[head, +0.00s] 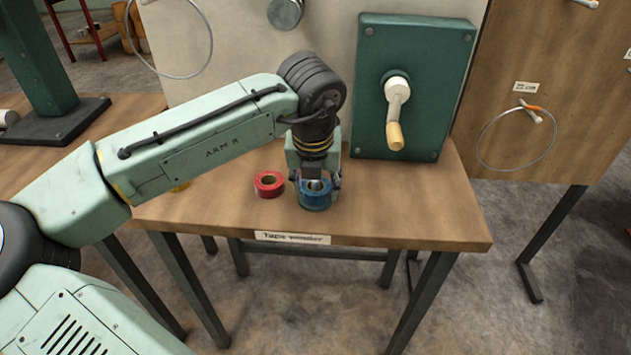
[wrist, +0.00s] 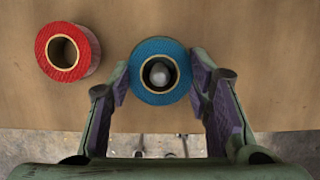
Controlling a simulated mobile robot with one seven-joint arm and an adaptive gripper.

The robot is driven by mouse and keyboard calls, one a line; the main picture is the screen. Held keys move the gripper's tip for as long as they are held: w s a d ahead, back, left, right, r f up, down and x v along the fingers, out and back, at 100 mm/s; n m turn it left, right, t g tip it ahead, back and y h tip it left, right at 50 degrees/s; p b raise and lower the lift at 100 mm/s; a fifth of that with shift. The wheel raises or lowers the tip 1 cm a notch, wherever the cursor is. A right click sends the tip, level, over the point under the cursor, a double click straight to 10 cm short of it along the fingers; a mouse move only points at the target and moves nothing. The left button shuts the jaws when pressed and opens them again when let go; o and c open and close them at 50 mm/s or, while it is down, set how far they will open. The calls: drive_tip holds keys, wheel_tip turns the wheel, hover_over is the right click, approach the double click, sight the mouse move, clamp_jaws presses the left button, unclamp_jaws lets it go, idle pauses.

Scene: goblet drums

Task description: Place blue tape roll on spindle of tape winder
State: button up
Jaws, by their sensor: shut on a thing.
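The blue tape roll (head: 315,202) is near the front edge of the wooden table, above the "Tape winder" label. It also shows in the wrist view (wrist: 145,88). A grey round-tipped peg (wrist: 160,74), which looks like the spindle, shows inside the roll's hole, so the roll appears to be around it. My gripper (head: 317,184) points down with its fingers on either side of the roll, shut on it. In the wrist view the fingers flank the roll left and right. I cannot tell whether the roll rests fully at the bottom of the peg.
A red tape roll (head: 269,184) lies just left of the blue one, apart from it. A green box with a crank handle (head: 395,130) stands behind to the right. The table's right side (head: 425,215) is clear.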

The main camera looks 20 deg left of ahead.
drive_tip(key=shift+f, duration=0.1)
drive_tip(key=shift+f, duration=0.1)
drive_tip(key=o, duration=1.2)
drive_tip(key=v, duration=1.2)
drive_tip(key=shift+r+b, duration=0.2)
drive_tip(key=shift+b, duration=0.1)
